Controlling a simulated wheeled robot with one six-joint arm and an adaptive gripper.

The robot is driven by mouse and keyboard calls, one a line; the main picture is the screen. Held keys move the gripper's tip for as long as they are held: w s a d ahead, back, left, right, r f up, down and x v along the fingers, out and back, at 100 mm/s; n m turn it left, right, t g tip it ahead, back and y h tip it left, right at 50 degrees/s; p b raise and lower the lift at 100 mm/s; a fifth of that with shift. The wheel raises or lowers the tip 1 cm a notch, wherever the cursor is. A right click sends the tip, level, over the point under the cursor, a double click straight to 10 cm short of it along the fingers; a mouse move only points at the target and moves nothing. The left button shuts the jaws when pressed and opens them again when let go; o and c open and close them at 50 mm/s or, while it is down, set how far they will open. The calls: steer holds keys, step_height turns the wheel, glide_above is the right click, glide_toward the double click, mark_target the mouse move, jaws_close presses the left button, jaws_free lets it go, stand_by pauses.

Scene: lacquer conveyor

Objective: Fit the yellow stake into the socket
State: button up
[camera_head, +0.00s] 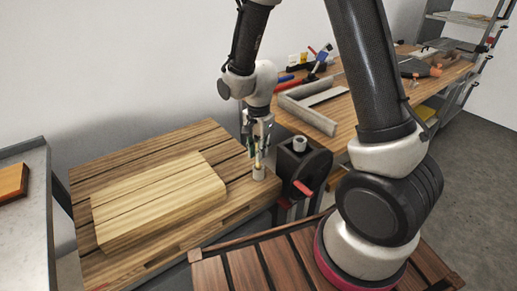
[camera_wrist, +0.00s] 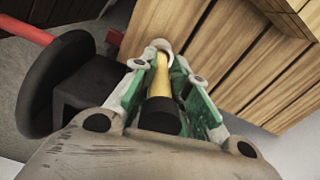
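The yellow stake (camera_wrist: 161,75) has a dark end cap toward the wrist camera. It lies between the green-sided fingers of my gripper (camera_wrist: 165,62), which close in on it near its far end. In the head view my gripper (camera_head: 258,148) points down, with a bit of the yellow stake (camera_head: 258,160) showing below it. The socket (camera_head: 259,174), a short pale cylinder, stands at the right edge of the wooden table, directly under the stake. In the wrist view its pale rim (camera_wrist: 161,43) shows around the stake's far tip. How deep the tip sits is hidden.
A thick pale board (camera_head: 155,200) lies on the slatted wooden table (camera_head: 205,138), left of the socket. A dark machine with a red handle (camera_head: 302,188) stands close on the right. A workbench (camera_head: 347,108) with tools is behind it.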

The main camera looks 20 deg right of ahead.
steer(key=o, duration=0.4)
steer(key=shift+c, duration=0.2)
step_height(320, 180, up, 12)
steer(key=shift+r, duration=0.1)
stand_by(0.4)
